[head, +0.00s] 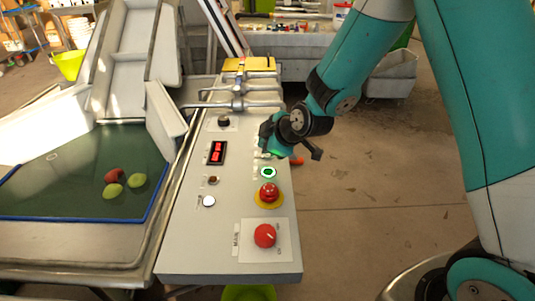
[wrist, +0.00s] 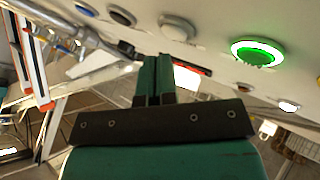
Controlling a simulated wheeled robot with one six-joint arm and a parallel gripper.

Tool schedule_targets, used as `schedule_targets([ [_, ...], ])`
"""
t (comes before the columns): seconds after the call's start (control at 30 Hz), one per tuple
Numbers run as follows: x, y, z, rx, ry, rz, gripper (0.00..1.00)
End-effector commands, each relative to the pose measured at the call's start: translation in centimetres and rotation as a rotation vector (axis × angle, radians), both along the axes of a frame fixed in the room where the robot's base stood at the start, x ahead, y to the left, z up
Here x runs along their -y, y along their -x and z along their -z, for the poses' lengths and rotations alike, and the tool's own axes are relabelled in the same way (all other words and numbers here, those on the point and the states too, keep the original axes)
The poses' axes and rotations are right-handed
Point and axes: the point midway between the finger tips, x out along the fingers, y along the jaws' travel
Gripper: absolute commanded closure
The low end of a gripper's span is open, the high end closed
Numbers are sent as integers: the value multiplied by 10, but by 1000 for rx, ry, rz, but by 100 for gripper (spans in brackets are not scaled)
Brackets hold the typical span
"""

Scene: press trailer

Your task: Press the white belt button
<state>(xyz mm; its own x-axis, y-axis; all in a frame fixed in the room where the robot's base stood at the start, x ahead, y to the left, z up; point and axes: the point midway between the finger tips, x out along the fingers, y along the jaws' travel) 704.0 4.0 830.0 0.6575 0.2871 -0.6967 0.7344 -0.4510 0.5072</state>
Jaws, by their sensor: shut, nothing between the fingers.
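My gripper (head: 270,150) is over the right side of the grey control panel (head: 190,245). In the wrist view its dark green fingers (wrist: 155,75) are shut together and empty. A round whitish button (wrist: 178,27) is on the panel just beyond and right of the fingertips, beside a green-lit button with a white ring (wrist: 258,53). A gap seems to show between fingertips and button; contact cannot be judged. In the head view my gripper covers part of this row. Another white round button (head: 208,201) is at the panel's left; no belt label is readable.
The green-lit button (head: 268,172), a red mushroom button on yellow (head: 269,190) and a red rotary switch (head: 265,235) are nearer on the panel. A red display (head: 217,152) is to the left. Metal pipes (head: 238,104) cross behind. Open floor (head: 380,190) is to the right.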

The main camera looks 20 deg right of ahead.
Motion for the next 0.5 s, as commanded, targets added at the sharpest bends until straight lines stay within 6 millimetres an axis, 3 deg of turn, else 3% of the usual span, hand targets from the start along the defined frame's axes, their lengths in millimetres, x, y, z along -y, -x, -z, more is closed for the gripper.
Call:
schedule_targets([
  [0.5, 0, 0, 8, 0, 0, 0, 100],
])
